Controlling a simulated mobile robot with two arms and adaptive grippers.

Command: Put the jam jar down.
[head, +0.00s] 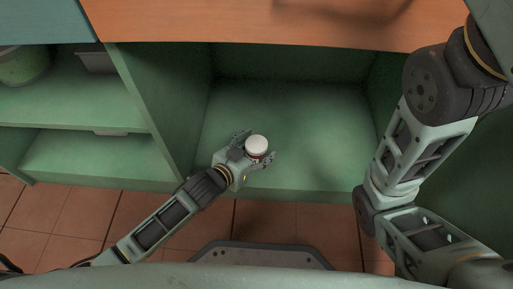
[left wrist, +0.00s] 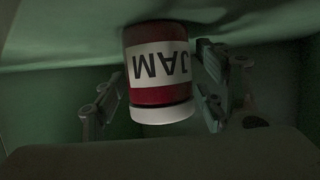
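The jam jar (head: 257,146) has a white lid and a red body. It is upright on the floor of the green open compartment (head: 310,130), near its front left. The left wrist view is upside down and shows the jar (left wrist: 158,62) with its JAM label inverted and its base against the pale green surface. My left gripper (head: 255,150) reaches in from the front left. Its fingers (left wrist: 163,100) are spread on both sides of the jar, with gaps visible between them and the glass. My right gripper is not in view; only my right arm shows.
A green divider (head: 155,100) stands left of the compartment. Beyond it are shelves (head: 85,155) with a green pot (head: 22,66). The compartment floor right of the jar is clear. Terracotta tiles (head: 140,215) lie in front.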

